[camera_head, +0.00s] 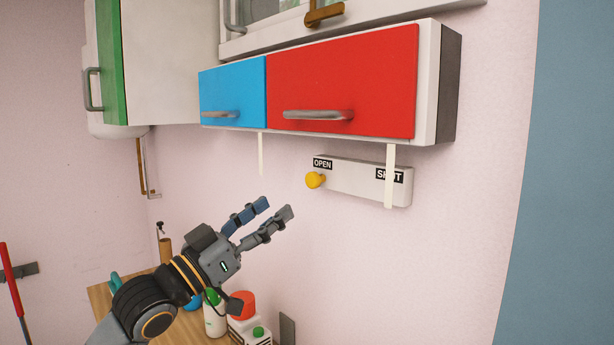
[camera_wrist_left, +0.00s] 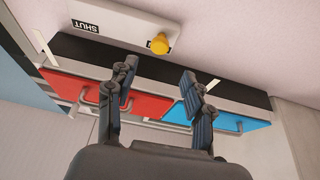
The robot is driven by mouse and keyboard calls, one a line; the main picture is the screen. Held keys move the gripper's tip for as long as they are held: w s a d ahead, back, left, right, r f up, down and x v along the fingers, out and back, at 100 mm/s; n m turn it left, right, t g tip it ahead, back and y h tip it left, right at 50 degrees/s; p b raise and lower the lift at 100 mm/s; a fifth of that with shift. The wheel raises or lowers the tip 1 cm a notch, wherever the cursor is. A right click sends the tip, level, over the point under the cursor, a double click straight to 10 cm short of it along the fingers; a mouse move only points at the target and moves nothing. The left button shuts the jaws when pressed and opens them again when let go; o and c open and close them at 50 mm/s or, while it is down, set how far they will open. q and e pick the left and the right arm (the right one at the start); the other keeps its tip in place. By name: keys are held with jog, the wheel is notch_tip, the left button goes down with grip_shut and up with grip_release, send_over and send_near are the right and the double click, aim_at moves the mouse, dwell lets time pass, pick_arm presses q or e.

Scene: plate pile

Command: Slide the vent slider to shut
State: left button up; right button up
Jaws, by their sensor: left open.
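The vent slider is a white bar (camera_head: 350,181) on the pink wall, labelled OPEN at its left end and SHUT at its right. Its yellow knob (camera_head: 315,180) sits at the OPEN end. A hanging white strip partly covers the SHUT label. My left gripper (camera_head: 279,207) is open and empty, to the left of and below the knob, apart from it. In the left wrist view the bar (camera_wrist_left: 118,25) and yellow knob (camera_wrist_left: 160,44) appear beyond the fingers (camera_wrist_left: 158,78), nearer the top. My right gripper is not in view.
A cabinet with a blue door (camera_head: 232,90) and a red door (camera_head: 345,75) hangs above the slider. White strips (camera_head: 261,155) hang below it. Bottles (camera_head: 214,315) stand on a wooden counter (camera_head: 100,300) at the lower left. The wall below the slider is clear.

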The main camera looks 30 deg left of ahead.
aim_at(310, 182)
pick_arm(q)
jog(key=p+x, duration=0.4)
jog(key=x, duration=0.5)
jog(key=shift+w+d, duration=0.25)
jog(key=shift+w, duration=0.1)
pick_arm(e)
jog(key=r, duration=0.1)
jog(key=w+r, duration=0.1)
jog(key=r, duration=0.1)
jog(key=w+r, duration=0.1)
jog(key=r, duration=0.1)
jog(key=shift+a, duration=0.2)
pick_arm(q)
jog(key=shift+c, duration=0.2)
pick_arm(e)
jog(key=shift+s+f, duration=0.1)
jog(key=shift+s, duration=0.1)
pick_arm(q)
grip_shut()
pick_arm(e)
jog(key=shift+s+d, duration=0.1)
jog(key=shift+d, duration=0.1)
